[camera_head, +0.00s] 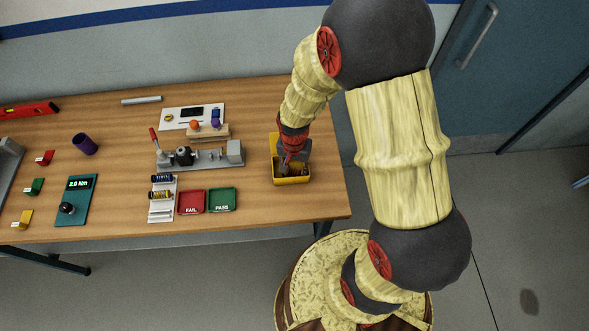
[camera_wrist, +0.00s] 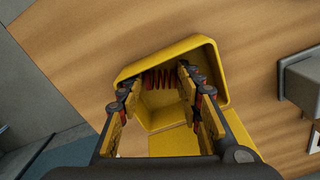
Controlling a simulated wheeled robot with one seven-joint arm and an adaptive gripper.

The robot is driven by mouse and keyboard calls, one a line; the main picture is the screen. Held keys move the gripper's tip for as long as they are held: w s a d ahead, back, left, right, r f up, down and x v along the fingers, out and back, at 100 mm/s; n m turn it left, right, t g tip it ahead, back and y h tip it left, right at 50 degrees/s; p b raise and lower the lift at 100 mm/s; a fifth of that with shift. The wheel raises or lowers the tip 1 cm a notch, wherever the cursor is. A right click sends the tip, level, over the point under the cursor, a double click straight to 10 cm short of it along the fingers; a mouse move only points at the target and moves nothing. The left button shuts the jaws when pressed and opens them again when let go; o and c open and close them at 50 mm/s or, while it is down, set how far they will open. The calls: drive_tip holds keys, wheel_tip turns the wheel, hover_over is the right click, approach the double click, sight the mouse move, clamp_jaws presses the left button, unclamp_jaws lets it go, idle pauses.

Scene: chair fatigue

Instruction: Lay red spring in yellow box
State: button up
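The yellow box (camera_head: 292,181) stands near the right end of the table. My gripper (camera_head: 292,165) reaches down into it. In the wrist view the box's yellow wall (camera_wrist: 170,52) surrounds the fingertips. The red spring (camera_wrist: 160,79) is inside the box, lying crosswise between the two fingertips of my gripper (camera_wrist: 161,82). The fingers stand well apart, one toward each end of the spring. Whether they press on the spring's ends cannot be told. The spring's right end is partly hidden by a finger, and whether it touches the box floor is unclear.
Left of the box are the green PASS tray (camera_head: 222,200), the red FAIL tray (camera_head: 191,202) and a white rack (camera_head: 160,214) with a blue and a gold spring. A grey lever fixture (camera_head: 215,156) stands behind them. The table's right edge is close to the box.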

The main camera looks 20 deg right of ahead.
wheel_tip(320, 180, up, 12)
drive_tip(key=p, duration=0.2)
wheel_tip(320, 180, up, 12)
drive_tip(key=n+t, duration=0.2)
drive_tip(key=n, duration=0.1)
hover_over(294, 173)
drive_tip(key=s, duration=0.3)
drive_tip(key=s+r+n+t, duration=0.3)
drive_tip(key=s+r+n, duration=0.2)
drive_tip(key=s+r, duration=0.5)
drive_tip(key=shift+a+r, duration=0.35)
drive_tip(key=shift+r, duration=0.6)
drive_tip(key=shift+f+b, duration=0.1)
drive_tip(key=shift+b, duration=0.2)
